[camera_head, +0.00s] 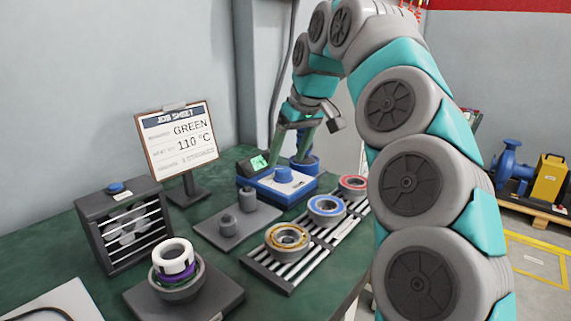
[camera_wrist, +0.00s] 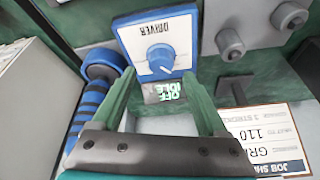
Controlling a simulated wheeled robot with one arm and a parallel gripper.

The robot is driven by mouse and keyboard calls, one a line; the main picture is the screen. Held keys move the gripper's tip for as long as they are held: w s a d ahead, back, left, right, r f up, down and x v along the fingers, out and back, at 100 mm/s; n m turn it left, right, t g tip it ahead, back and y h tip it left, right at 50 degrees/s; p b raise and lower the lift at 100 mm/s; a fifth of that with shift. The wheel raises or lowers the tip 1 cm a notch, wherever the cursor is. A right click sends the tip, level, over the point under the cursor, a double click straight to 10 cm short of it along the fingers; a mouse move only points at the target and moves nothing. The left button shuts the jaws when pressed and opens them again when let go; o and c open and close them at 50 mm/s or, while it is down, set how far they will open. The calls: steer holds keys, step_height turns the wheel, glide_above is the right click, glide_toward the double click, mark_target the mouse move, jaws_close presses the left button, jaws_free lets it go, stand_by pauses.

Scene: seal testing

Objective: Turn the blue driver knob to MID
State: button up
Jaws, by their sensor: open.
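The blue driver knob (camera_head: 283,175) sits on top of the blue and white driver box (camera_head: 268,193) on the green bench. In the wrist view the knob (camera_wrist: 160,58) lies just beyond the fingertips, with a white pointer mark on its lower side. The small green display (camera_wrist: 162,92) reads "OFF IDLE", upside down in that view. My gripper (camera_head: 287,155) points down close to the box. It is open and empty, and its two fingers (camera_wrist: 159,76) are spread on either side of the knob's line, apart from it. The MID mark is too small to read.
A blue ribbed cylindrical thing (camera_wrist: 90,100) stands close beside the box. A grey plate with two pegs (camera_head: 230,222), a rack (camera_head: 310,250) with several ringed parts, a job sheet stand (camera_head: 180,140), a slotted box (camera_head: 125,225) and a round fixture (camera_head: 175,275) also occupy the bench.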

mark_target(283, 169)
steer(key=shift+x, duration=1.7)
jaws_close()
